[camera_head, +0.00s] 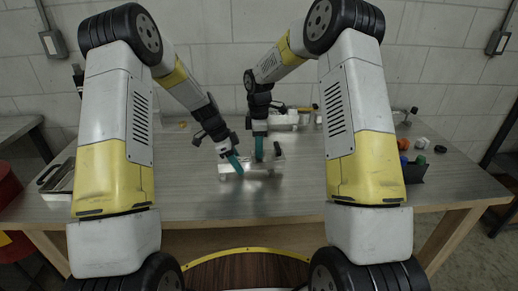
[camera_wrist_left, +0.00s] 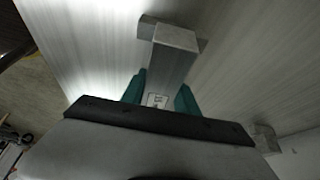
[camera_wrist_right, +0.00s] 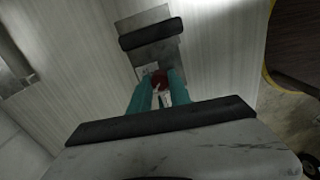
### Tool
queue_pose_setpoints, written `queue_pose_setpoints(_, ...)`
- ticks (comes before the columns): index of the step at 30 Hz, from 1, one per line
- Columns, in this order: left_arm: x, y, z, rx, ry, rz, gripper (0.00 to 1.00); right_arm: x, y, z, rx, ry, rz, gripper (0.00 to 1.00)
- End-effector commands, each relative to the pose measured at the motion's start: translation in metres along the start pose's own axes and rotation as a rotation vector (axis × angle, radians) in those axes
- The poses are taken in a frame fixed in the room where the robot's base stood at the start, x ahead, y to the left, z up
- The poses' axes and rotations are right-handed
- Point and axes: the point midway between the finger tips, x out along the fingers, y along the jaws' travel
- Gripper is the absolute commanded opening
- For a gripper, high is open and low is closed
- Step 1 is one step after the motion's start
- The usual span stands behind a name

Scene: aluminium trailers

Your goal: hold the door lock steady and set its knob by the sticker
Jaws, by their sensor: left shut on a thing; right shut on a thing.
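The door lock (camera_head: 262,170) lies on the metal table in front of me, a pale grey metal body. My left gripper (camera_head: 236,166) is shut on one end of it. In the left wrist view the teal fingers sit on both sides of a grey metal block (camera_wrist_left: 173,55), with a small white sticker (camera_wrist_left: 157,101) between them. My right gripper (camera_head: 260,156) is shut on a dark red knob (camera_wrist_right: 159,80). The right wrist view shows the lock's plate with a black bar (camera_wrist_right: 150,33) across it and a pale marking beside the knob, too small to read. The fingers partly hide the knob.
Behind the lock stands a pale metal item (camera_head: 284,120) near the wall. At the right are an orange ball (camera_head: 404,144), other small coloured pieces and a dark bin (camera_head: 413,172). A tray (camera_head: 56,177) lies at the left edge. The table around the lock is clear.

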Motion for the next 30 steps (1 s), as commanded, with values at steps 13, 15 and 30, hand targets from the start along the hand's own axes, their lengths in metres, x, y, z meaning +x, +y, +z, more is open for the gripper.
queue_pose_setpoints(13,-0.0001,0.0003,-0.0001,0.001,0.000,0.001,0.00,-0.0005,0.0005,0.0003,0.368,-0.001,0.001,0.00)
queue_pose_setpoints(15,-0.0001,0.0003,-0.0001,0.000,0.000,0.001,0.00,-0.0006,0.0004,-0.0001,0.434,0.000,0.002,0.00)
queue_pose_setpoints(30,0.0000,0.0003,0.0000,0.000,0.000,0.001,0.00,-0.0007,0.0006,-0.0001,0.910,0.000,0.002,0.00)
